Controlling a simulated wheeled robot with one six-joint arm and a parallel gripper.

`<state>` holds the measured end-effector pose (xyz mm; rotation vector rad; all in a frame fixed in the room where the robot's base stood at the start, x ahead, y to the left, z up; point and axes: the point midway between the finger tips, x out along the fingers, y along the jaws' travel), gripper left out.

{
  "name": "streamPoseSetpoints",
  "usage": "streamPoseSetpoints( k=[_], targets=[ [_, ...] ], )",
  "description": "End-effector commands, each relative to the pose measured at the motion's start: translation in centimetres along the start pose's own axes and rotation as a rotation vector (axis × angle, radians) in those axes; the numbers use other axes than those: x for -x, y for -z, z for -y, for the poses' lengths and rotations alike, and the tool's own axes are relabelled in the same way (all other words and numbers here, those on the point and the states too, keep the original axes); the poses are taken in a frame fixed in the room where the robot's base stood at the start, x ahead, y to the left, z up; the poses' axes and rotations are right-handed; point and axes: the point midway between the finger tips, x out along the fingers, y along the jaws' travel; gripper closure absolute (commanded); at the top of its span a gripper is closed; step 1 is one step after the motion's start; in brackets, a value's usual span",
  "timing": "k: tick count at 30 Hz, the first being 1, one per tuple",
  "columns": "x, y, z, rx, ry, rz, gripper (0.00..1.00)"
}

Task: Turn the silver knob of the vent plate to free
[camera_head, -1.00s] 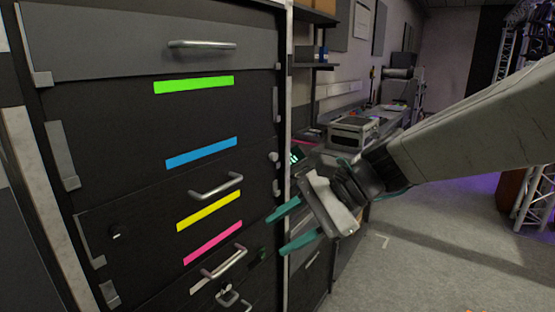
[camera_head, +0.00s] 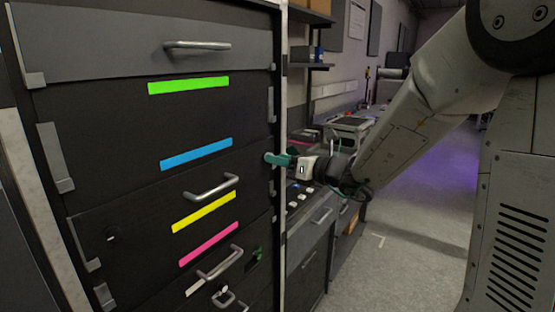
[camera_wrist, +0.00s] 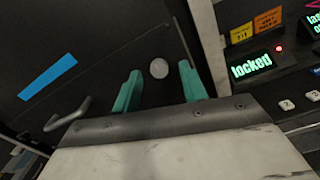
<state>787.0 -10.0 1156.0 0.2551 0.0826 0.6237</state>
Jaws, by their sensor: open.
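A round silver knob (camera_wrist: 159,68) sits on a dark panel (camera_wrist: 95,75) near its right edge, beside a blue stripe. In the wrist view it shows between the two teal fingers of my open gripper (camera_head: 272,159). The fingers are on either side of it, with gaps showing, and I see no contact. In the head view my gripper reaches in from the right at the cabinet's right edge and hides the knob. Which way the knob is turned cannot be told.
Bar handles (camera_head: 212,187) stick out from the cabinet front below the blue stripe. A bench with cases (camera_head: 350,125) runs behind my arm. The floor (camera_head: 420,260) at right is clear.

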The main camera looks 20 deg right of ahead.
Motion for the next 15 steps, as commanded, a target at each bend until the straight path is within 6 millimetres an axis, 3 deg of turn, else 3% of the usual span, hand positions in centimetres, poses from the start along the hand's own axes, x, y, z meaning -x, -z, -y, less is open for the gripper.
streamPoseSetpoints(
  k=[4, 13, 15],
  targets=[
    [-1.31, 0.03, -0.09, 0.001, -0.003, -0.001, 0.57],
    [-1.54, 0.02, -0.07, 0.002, -0.001, 0.000, 0.57],
    [-1.52, 0.01, -0.06, 0.002, -0.001, 0.000, 0.77]
  ],
)
